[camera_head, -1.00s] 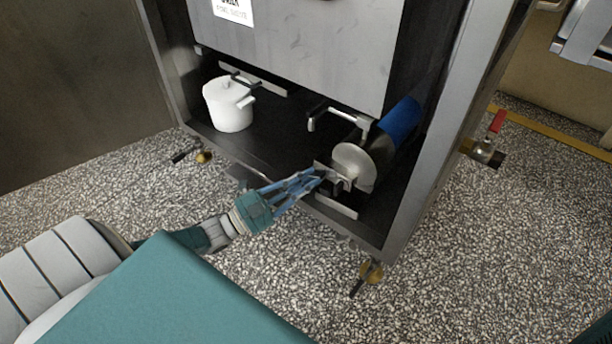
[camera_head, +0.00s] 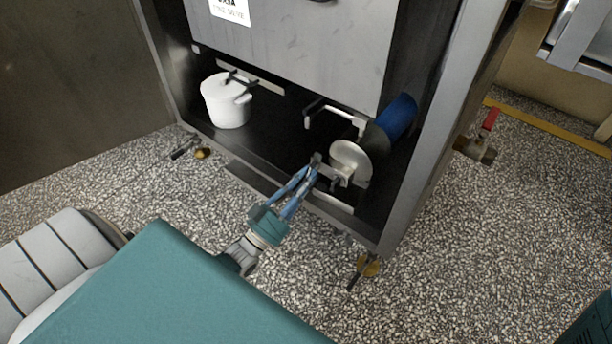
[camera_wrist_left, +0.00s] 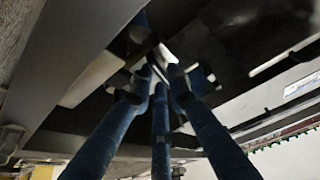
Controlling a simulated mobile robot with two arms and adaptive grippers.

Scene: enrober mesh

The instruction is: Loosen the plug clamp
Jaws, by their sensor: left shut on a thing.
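The plug is a round silver disc (camera_head: 351,163) low in the open cabinet bay, with a blue cylinder (camera_head: 398,117) behind it. The plug clamp (camera_head: 336,174) is a small metal piece at the front left of the disc. My left gripper (camera_head: 313,172) has its blue fingers closed on the clamp's handle end, at the bay's front edge. In the left wrist view the blue fingers (camera_wrist_left: 155,75) converge on a pale metal part, and the exact contact is hard to make out. My right gripper is not in view.
A white lidded pot (camera_head: 227,104) stands left in the bay. A bent metal handle (camera_head: 333,115) is above the clamp. The cabinet's right post (camera_head: 425,150) stands close to the disc. A red-handled valve (camera_head: 486,137) is outside to the right.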

